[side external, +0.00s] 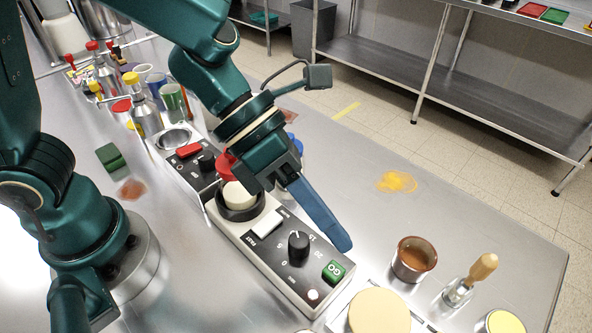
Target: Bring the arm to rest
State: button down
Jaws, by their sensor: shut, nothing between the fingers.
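My arm, dark teal, reaches from the left over the steel table (430,215). My gripper (343,243) points down and to the right, with its blue fingers shut and nothing between them. The fingertips appear above or beside the far edge of a grey control box (262,262); their height over it is hard to judge. The box carries a black knob (298,246), a white switch (267,223), a green button (333,272) and a cream round part in a dark ring (240,200). My gripper's wrist partly hides the box's far end.
A metal cup with brown contents (413,259), a wooden-handled tool (480,270) and a cream round disc (378,312) stand at the front right. Several cups and bottles (145,112) crowd the back left. A green block (110,156) lies left. The table's right middle is clear except for a yellow smear (397,181).

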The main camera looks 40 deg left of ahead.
jog(key=w+a+r+n+t+y, duration=0.1)
jog(key=w+a+r+n+t, duration=0.85)
jog(key=r+n, duration=0.2)
jog(key=s+a+r+n+t+y, duration=0.1)
jog(key=a+r+n+t+y, duration=0.2)
jog(key=a+n+y, duration=0.75)
jog(key=s+f+n+g+h, duration=0.1)
jog(key=s+f+n+g, duration=0.3)
jog(key=s+n, duration=0.3)
jog(key=s+f+n+g+h, duration=0.1)
jog(key=s+f+n+g, duration=0.4)
jog(key=n, duration=0.8)
jog(key=shift+s+a+f+n, duration=0.3)
jog(key=shift+s+f, duration=0.4)
jog(key=shift+s, duration=0.2)
jog(key=shift+h, duration=0.25)
dwell(2.6)
